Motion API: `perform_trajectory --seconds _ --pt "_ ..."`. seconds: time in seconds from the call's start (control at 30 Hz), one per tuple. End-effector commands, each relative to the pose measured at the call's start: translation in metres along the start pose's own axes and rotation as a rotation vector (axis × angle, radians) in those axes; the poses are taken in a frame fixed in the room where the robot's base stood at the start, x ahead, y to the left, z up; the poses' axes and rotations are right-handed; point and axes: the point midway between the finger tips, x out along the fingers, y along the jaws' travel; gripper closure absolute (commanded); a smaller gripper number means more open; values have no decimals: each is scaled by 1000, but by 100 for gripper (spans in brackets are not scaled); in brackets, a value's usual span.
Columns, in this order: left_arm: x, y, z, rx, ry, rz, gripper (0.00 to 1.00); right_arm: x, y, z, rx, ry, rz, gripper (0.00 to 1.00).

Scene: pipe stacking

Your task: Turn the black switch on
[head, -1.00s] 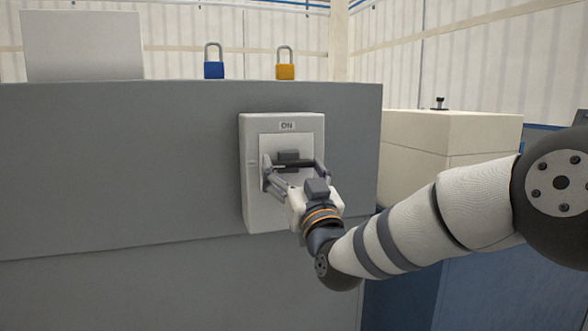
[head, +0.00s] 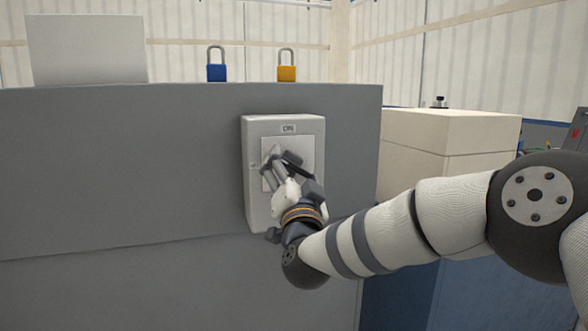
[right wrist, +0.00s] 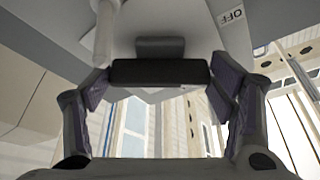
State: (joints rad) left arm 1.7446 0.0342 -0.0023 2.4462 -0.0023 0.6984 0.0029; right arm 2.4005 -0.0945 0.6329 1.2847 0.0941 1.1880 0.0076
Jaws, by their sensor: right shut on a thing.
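The white switch box (head: 256,190) is fixed to the front of a grey cabinet, with an "ON" label near its top. Its black switch (head: 292,158) is a dark handle, tilted down to the right and partly hidden by my gripper. My right gripper (head: 289,164) is at the box, turned at a slant, with its fingers on either side of the handle. In the right wrist view the black handle (right wrist: 160,72) lies across between the two fingers, and an "OFF" label (right wrist: 232,15) shows at the upper right. My left gripper is not in view.
A blue padlock (head: 216,72) and a yellow padlock (head: 287,73) stand on top of the grey cabinet (head: 120,170), beside a pale panel (head: 86,50). A beige box (head: 440,140) stands to the right, behind my right arm. The cabinet front left of the switch box is clear.

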Motion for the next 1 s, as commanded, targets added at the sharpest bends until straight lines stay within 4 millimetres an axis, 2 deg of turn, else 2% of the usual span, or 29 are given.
perform_trajectory --seconds 0.53,0.57,0.6,0.63,1.0 --pt "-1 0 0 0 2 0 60 0 0 1 24 -1 10 51" --pt "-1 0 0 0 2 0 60 0 0 1 24 -1 10 17" --pt "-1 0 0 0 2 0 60 0 0 1 24 -1 10 8" --pt "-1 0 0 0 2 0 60 0 0 1 24 -1 9 3" --pt "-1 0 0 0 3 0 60 -3 0 0 23 -1 9 3"
